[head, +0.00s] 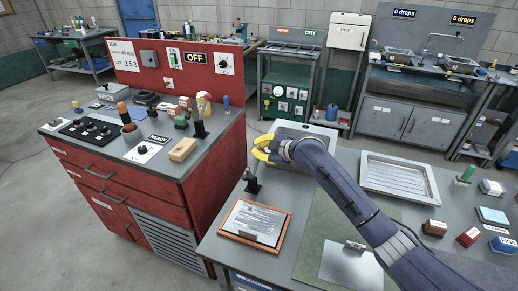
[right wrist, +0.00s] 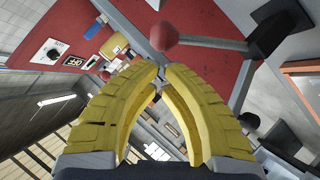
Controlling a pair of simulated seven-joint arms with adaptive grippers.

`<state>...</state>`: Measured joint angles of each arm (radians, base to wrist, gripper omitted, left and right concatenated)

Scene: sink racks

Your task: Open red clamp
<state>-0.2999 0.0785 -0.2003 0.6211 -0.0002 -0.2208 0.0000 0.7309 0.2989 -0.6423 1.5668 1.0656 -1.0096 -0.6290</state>
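The clamp shows in the right wrist view as a dull red knob (right wrist: 165,37) on a thin rod that runs right to a black base (right wrist: 278,32). In the head view its black post (head: 252,185) stands at the left edge of the grey bench, behind the framed sheet. My right gripper (head: 262,150) is above and slightly right of that post, its yellow fingers pointing left. In the right wrist view its fingertips (right wrist: 161,74) come together with nothing between them, and the knob is apart beyond them. My left gripper is not in view.
An orange-framed sheet (head: 233,227) lies in front of the post. A metal tray (head: 368,180) and several small blocks are on the bench's right. A red cabinet (head: 190,193) with items on top stands close on the left. A green mat (head: 318,232) lies in the middle.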

